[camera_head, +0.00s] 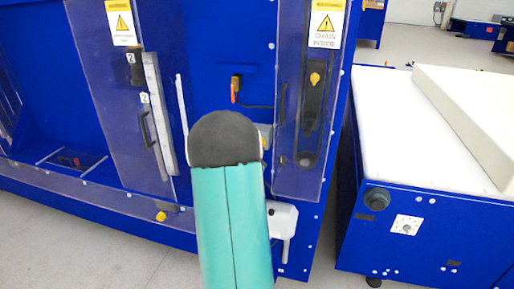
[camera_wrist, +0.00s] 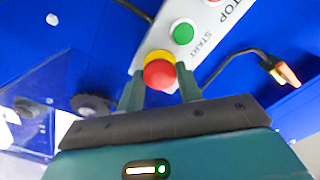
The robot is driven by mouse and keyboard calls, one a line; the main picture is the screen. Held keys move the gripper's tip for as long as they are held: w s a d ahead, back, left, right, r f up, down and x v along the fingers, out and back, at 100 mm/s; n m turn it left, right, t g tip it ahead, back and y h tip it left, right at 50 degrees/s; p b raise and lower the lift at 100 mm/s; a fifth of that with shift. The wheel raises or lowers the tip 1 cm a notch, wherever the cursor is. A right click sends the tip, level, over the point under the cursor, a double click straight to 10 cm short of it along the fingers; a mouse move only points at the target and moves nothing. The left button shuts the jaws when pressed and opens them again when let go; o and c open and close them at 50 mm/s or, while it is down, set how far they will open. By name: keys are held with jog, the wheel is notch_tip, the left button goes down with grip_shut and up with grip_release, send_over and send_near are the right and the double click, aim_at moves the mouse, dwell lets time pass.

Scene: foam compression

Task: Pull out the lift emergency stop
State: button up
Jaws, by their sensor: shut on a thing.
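The emergency stop (camera_wrist: 159,74) is a red mushroom button on a yellow collar, seen in the wrist view at the end of a grey control panel (camera_wrist: 207,50). My gripper (camera_wrist: 160,88) has its two green fingers on either side of the red button and is shut on it. In the head view my teal and dark grey arm covers the button and my fingers. A small part of the panel (camera_head: 265,132) shows just right of my arm there.
The panel also carries a green START button (camera_wrist: 183,32) and STOP lettering. An orange-tipped switch (camera_head: 235,85) is on the blue machine above my arm. Clear guards flank the panel. A white-topped blue table (camera_head: 390,130) stands at right.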

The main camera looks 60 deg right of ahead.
jog(key=shift+a, duration=0.2)
dwell(0.3)
jog(key=o, duration=0.7)
jog(key=shift+a, duration=0.1)
jog(key=o, duration=1.3)
jog(key=shift+s+a, duration=0.2)
jog(key=shift+a, duration=0.95)
jog(key=shift+s+a, duration=0.15)
jog(key=shift+a, duration=0.95)
jog(key=shift+s+a, duration=0.2)
jog(key=shift+a, duration=0.95)
